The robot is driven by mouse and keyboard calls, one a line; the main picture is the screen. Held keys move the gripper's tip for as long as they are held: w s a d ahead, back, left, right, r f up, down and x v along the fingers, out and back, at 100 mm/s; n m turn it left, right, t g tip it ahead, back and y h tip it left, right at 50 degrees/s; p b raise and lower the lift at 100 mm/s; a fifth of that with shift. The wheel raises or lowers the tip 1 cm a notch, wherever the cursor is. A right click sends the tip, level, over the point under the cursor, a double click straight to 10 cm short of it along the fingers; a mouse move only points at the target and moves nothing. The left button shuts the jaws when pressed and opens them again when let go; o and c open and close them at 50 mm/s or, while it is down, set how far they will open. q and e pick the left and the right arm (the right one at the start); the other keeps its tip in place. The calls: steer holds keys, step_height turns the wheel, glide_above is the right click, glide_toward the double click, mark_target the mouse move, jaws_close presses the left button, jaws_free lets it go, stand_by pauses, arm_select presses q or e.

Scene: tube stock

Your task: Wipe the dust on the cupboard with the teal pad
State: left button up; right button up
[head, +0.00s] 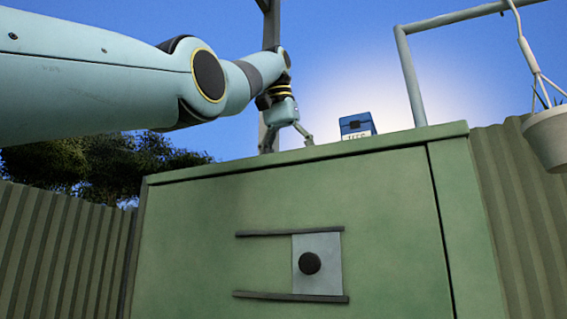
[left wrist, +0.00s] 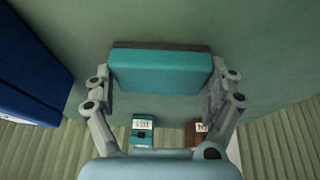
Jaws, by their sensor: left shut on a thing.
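The green cupboard (head: 390,200) fills the middle of the head view, seen from below its top edge. My left gripper (head: 287,140) points down at the cupboard's top, behind the front edge. In the left wrist view the left gripper (left wrist: 162,88) is shut on the teal pad (left wrist: 160,72), with one finger at each end. The pad has a dark strip along its far side. It is over the green top; I cannot tell whether it touches. The pad is hidden in the head view. I can make out no clear dust in either view. My right gripper is not in view.
A blue labelled box (head: 357,125) stands on the cupboard top, right of the gripper. A large blue thing (left wrist: 30,75) is left of the pad. A small teal box (left wrist: 142,130) and brown box (left wrist: 194,132) show near the gripper. A white pot (head: 548,138) hangs at right.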

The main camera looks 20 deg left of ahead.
arm_select(q)
steer(key=shift+d+f, duration=0.1)
steer(key=shift+d, duration=1.45)
steer(key=shift+s+a+b, duration=0.15)
steer(key=shift+s+b, duration=0.25)
steer(key=shift+b, duration=0.5)
steer(key=shift+s, duration=0.35)
steer(key=shift+w+a+b, duration=0.1)
steer(key=shift+a+b, duration=0.25)
steer(key=shift+a, duration=1.2)
steer(key=shift+w+a+p, duration=0.1)
steer(key=shift+a+p, duration=0.2)
steer(key=shift+a, duration=2.9)
steer(key=shift+a+p, duration=0.5)
steer(key=shift+a, duration=1.1)
steer(key=shift+d, duration=0.1)
steer(key=shift+r, duration=0.2)
